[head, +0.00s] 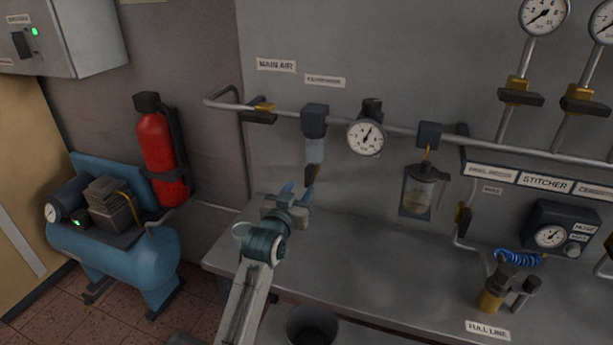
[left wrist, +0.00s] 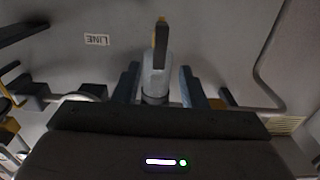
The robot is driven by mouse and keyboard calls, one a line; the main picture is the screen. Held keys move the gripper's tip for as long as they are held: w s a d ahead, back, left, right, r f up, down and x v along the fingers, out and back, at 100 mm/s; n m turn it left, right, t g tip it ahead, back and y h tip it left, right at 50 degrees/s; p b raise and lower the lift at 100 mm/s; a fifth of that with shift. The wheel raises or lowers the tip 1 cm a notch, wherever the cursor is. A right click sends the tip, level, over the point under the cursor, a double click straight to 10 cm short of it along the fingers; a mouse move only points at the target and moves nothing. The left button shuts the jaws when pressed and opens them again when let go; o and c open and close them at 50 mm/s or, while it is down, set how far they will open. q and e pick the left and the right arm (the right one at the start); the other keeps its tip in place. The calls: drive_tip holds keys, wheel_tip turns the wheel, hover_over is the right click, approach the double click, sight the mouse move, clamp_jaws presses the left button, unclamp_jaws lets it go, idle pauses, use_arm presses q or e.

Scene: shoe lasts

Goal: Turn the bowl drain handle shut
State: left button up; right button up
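The bowl drain handle (head: 311,174) is a small dark lever with a yellow edge. It hangs in line below the clear filter bowl (head: 315,150) under a dark block on the wall pipe. In the left wrist view the handle (left wrist: 160,38) stands upright in the picture, in line with the pale bowl (left wrist: 156,76). My left gripper (head: 297,190) is open just below and left of the handle. In the left wrist view its two fingers (left wrist: 159,72) stand apart on either side of the bowl's outline, with gaps and no visible contact. My right gripper is not in view.
A pressure gauge (head: 366,138) and an oiler bowl (head: 421,192) are to the right on the same pipe. A main air valve (head: 262,108) is to the left. The grey bench (head: 365,255) is mostly clear below. A red extinguisher (head: 160,150) and blue compressor (head: 115,250) stand left.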

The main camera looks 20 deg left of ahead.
sight(307, 177)
use_arm(q)
drive_tip(key=w+p, duration=0.1)
drive_tip(key=w, duration=0.5)
drive_tip(key=shift+w+d, duration=0.1)
drive_tip(key=shift+w, duration=0.15)
clamp_jaws()
